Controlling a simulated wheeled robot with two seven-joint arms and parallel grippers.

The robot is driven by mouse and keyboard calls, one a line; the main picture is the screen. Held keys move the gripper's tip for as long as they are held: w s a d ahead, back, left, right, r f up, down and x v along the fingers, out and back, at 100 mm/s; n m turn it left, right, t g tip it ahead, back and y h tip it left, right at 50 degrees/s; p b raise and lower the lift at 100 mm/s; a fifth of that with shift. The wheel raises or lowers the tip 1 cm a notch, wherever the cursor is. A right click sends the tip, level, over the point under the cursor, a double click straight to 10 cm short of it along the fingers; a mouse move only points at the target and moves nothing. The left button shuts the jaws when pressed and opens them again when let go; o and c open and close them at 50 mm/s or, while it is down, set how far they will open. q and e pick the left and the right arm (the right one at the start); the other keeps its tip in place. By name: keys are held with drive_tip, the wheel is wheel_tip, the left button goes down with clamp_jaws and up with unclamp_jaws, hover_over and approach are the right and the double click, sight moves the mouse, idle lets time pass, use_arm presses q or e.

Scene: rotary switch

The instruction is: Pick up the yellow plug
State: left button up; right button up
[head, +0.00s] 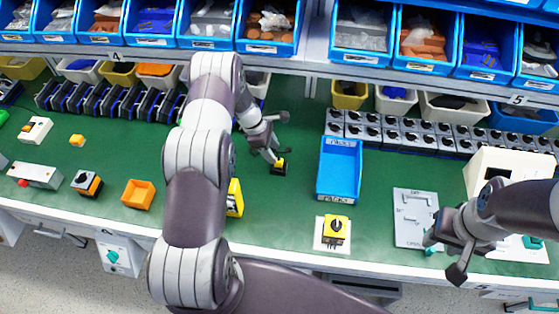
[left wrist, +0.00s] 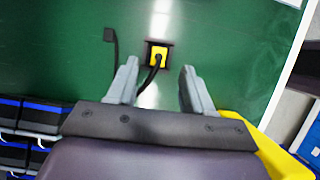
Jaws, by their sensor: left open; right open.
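The yellow plug (head: 281,164) is a small yellow piece in a dark base on the green bench, near the middle of the head view. In the left wrist view the yellow plug (left wrist: 157,56) has a black cable running from it toward my gripper. My left gripper (head: 278,138) is just above and behind the plug. In the left wrist view the fingers of my left gripper (left wrist: 156,85) are spread, with the plug beyond and between their tips, apart from them. My right gripper (head: 446,258) is at the bench's front right, over a grey panel, and holds nothing visible.
A blue tray (head: 340,168) stands right of the plug. A yellow rotary switch (head: 336,229) sits on a white plate near the front edge. A yellow object (head: 235,199) is partly hidden behind my left arm. An orange bin (head: 138,194) stands left. Parts bins line the back.

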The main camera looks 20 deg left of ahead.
sight(279, 159)
use_arm(q)
drive_tip(key=p+x, duration=0.2)
drive_tip(key=x, duration=0.3)
drive_tip(key=shift+d, duration=0.1)
drive_tip(key=shift+d+f, duration=0.1)
drive_tip(key=shift+f, duration=0.15)
drive_tip(key=shift+w+f, duration=0.1)
drive_tip(key=shift+w, duration=0.05)
clamp_jaws()
